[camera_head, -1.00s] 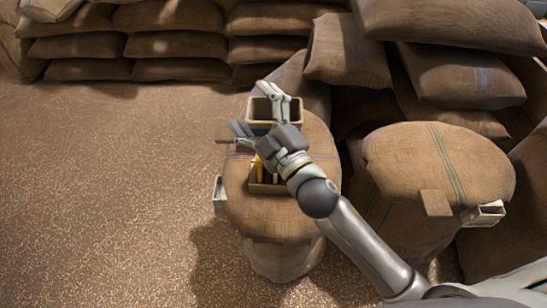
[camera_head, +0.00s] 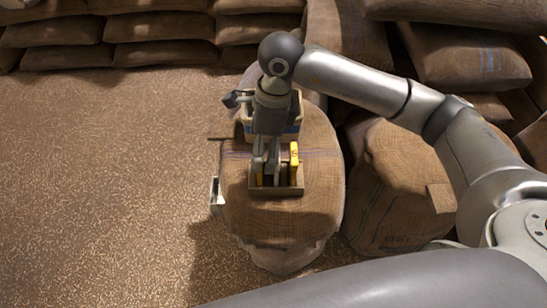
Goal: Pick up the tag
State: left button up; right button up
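A small tray (camera_head: 277,191) stands on the front part of a burlap-covered sack stand. An upright yellow piece (camera_head: 294,161), which may be a tag, is at the right of the tray. Darker upright pieces are beside it, partly hidden. My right gripper (camera_head: 266,165) points down over the left part of the tray, just left of the yellow piece. Its fingers are close together, and I cannot tell whether something is between them. My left gripper is not in view.
A larger bin (camera_head: 297,127) with a blue band stands behind the tray, partly hidden by my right arm. A white box (camera_head: 215,191) hangs at the stand's left side. Another sack (camera_head: 400,200) stands at right. Stacked sacks line the back. The floor at left is clear.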

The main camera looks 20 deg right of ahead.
aim_at(276, 175)
jog(key=d, duration=0.1)
jog(key=w+d+h, duration=0.2)
jog(key=d, duration=0.1)
jog(key=shift+r+t, duration=0.2)
jog(key=shift+t, duration=0.1)
notch_tip(276, 175, down, 5)
jog(key=shift+s+d+r, duration=0.1)
jog(key=shift+d+r, duration=0.05)
jog(key=shift+r, duration=0.05)
jog(key=shift+s+a+f+p, duration=0.2)
jog(key=shift+f+p, duration=0.25)
jog(key=shift+f, duration=1.05)
jog(key=shift+s+a+f+p, duration=0.15)
jog(key=shift+f+p, duration=0.3)
jog(key=shift+f, duration=1)
jog(key=shift+w, duration=0.1)
jog(key=c, duration=1.1)
